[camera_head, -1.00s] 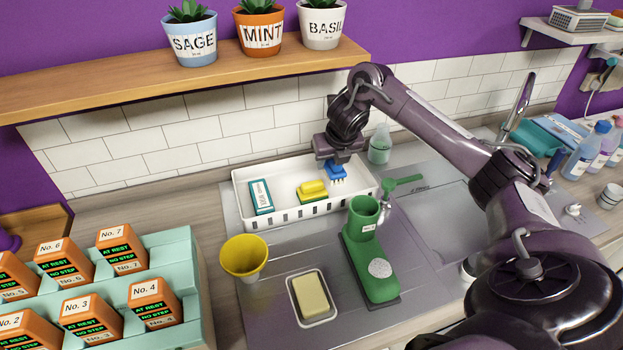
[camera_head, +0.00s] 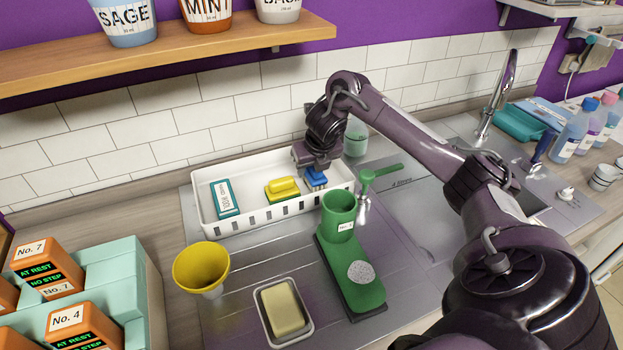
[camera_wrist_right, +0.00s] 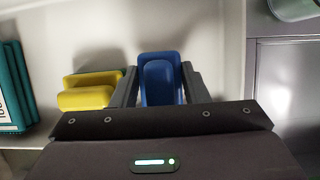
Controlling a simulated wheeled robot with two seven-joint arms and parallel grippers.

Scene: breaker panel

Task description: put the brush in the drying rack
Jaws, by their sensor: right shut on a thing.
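The blue brush (camera_head: 316,178) is in my right gripper (camera_head: 315,170), at the right end of the white drying rack (camera_head: 228,227). My right gripper is shut on its handle; the blue handle also shows between the fingers in the right wrist view (camera_wrist_right: 160,80). The brush sits low, inside the rack's outline. I cannot tell whether its bristles touch the rack floor. A yellow brush-like item (camera_head: 283,187) lies in the middle of the rack, left of the blue brush. My left gripper is out of view.
A teal-and-white box (camera_head: 224,199) stands in the rack's left part. In front are a green stand with a cup (camera_head: 340,225), a yellow cup (camera_head: 201,266) and a soap dish (camera_head: 283,310). A soap bottle (camera_head: 356,138) stands behind the rack's right end.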

